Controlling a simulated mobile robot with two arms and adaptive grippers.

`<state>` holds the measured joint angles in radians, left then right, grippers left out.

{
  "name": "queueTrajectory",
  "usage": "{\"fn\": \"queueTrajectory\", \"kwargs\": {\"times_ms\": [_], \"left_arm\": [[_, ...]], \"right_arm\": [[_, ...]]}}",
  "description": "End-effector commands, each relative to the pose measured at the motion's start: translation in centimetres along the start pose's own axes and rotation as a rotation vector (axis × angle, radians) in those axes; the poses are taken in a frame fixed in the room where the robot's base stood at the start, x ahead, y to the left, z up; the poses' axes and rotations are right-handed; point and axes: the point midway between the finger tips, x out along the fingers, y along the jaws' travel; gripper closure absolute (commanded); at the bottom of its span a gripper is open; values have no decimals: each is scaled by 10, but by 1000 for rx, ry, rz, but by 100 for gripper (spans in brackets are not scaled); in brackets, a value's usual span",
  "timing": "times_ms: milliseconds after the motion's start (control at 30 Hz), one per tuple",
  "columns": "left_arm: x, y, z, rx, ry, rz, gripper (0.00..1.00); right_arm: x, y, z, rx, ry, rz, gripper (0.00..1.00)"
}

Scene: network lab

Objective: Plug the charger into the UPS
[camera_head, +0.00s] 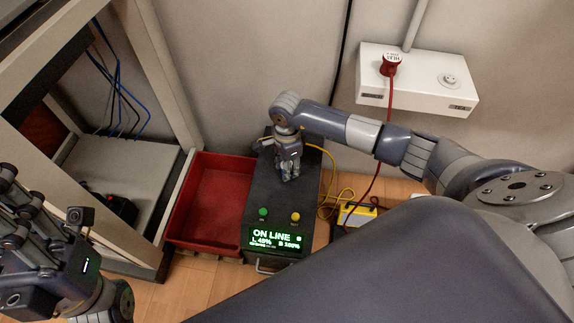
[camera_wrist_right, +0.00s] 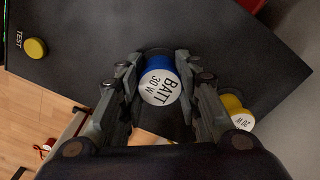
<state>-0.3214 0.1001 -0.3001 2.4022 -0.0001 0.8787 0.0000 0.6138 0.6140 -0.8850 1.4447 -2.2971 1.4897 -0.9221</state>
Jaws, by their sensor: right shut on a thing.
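The UPS (camera_head: 275,200) is a dark box on the floor, with a lit "ON LINE" display (camera_head: 275,237) on its front. My right gripper (camera_head: 289,174) is over its top. In the right wrist view, my right gripper (camera_wrist_right: 163,88) is shut on a blue plug (camera_wrist_right: 158,84) with a white face marked "BATT 30 W". Whether this plug sits in a socket cannot be told. A yellow plug (camera_wrist_right: 238,112) marked "20 W" is at the UPS's edge, beside the right finger. My left gripper (camera_head: 30,225) is at the left edge; its jaw opening is unclear.
A white wall outlet box (camera_head: 425,85) holds a red plug (camera_head: 391,63) and shows a free socket (camera_head: 449,81). An empty red tray (camera_head: 184,236) separates the UPS from the rack (camera_head: 155,90).

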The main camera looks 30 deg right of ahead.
Motion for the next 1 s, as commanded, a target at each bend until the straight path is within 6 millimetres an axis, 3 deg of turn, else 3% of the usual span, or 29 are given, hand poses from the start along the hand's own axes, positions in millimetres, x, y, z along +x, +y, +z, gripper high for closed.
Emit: {"fn": "queueTrajectory", "kwargs": {"times_ms": [67,100,167,567,767,1000], "left_arm": [[-1,0,0,0,3,0,60],[1,0,0,1,6,1,60],[2,0,-1,1,10,1,60],[1,-1,-2,2,12,-6,60],[1,-1,-2,2,11,-3,60],[1,0,-1,1,10,-2,60]], "right_arm": [[2,0,0,0,0,0,90],[1,0,0,0,0,-1,60],[1,0,0,0,0,0,47],[-2,0,0,0,0,-1,45],[-33,-1,-1,-2,1,-5,45],[-84,-2,0,-1,0,-4,45]]}}
